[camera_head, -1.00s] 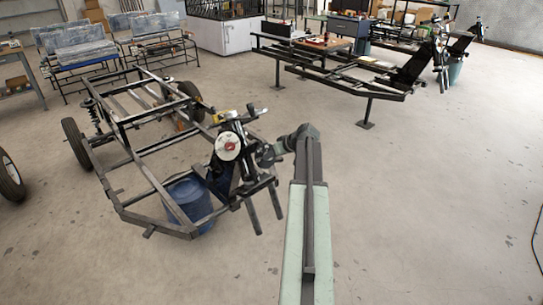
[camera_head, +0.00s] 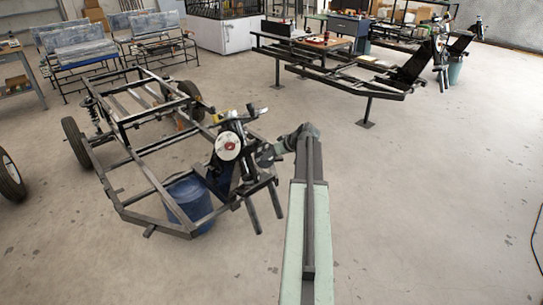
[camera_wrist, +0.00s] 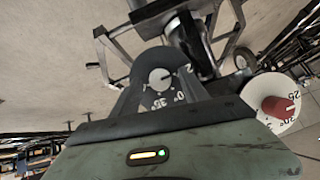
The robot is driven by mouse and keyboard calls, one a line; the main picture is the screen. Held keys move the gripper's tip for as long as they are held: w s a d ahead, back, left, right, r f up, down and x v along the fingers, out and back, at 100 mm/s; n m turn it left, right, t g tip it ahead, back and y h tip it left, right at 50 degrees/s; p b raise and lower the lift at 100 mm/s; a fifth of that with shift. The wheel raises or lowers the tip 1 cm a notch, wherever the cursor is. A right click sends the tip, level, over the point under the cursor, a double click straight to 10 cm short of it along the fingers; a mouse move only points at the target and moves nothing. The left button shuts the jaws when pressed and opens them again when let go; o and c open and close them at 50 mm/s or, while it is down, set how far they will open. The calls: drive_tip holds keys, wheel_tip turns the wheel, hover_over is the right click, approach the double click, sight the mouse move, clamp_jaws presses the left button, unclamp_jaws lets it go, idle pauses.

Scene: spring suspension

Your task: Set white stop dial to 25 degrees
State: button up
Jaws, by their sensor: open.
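A white dial (camera_head: 228,146) with a red centre is mounted at the front of the near metal frame. The wrist view shows a white dial (camera_wrist: 268,92) with a red knob (camera_wrist: 278,107) at the right; 25 and 30 can be read on its face. A second, smaller pale round face (camera_wrist: 161,79) with a dark mark and digits shows in the middle, inside a dark arch. My gripper (camera_head: 264,155) is open, just right of the white dial in the head view. Its fingertips are hard to make out, and I cannot tell whether they touch anything.
The near wheeled frame (camera_head: 155,190) has a blue bucket (camera_head: 190,199) under its front end. A second long frame (camera_head: 345,82) stands at the back right. Benches (camera_head: 80,50) stand at the back left. The floor right of my arm is clear.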

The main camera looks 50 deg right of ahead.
drive_tip(key=p+v, duration=0.4)
drive_tip(key=v, duration=0.3)
drive_tip(key=shift+s+p, duration=0.15)
drive_tip(key=shift+p, duration=0.25)
drive_tip(key=shift+a+r, duration=0.1)
drive_tip(key=shift+r, duration=0.05)
drive_tip(key=w+a+f+n+g+y, duration=0.1)
drive_tip(key=w+a, duration=0.1)
drive_tip(key=a, duration=0.7)
drive_tip(key=w+a+f+g, duration=0.2)
drive_tip(key=w+a, duration=0.1)
drive_tip(key=a, duration=0.6)
drive_tip(key=w+a+f+n+g+y, duration=0.1)
drive_tip(key=w+a, duration=0.1)
drive_tip(key=a, duration=0.8)
drive_tip(key=s+a+f+g+h, duration=0.15)
drive_tip(key=s+a, duration=0.25)
drive_tip(key=a, duration=0.9)
drive_tip(key=s+a+f+g+h, duration=0.1)
drive_tip(key=s+a+g, duration=0.2)
drive_tip(key=a, duration=1)
wheel_tip(320, 180, up, 13)
drive_tip(key=p, duration=1.3)
drive_tip(key=shift+s+a, duration=0.25)
drive_tip(key=shift+a, duration=0.15)
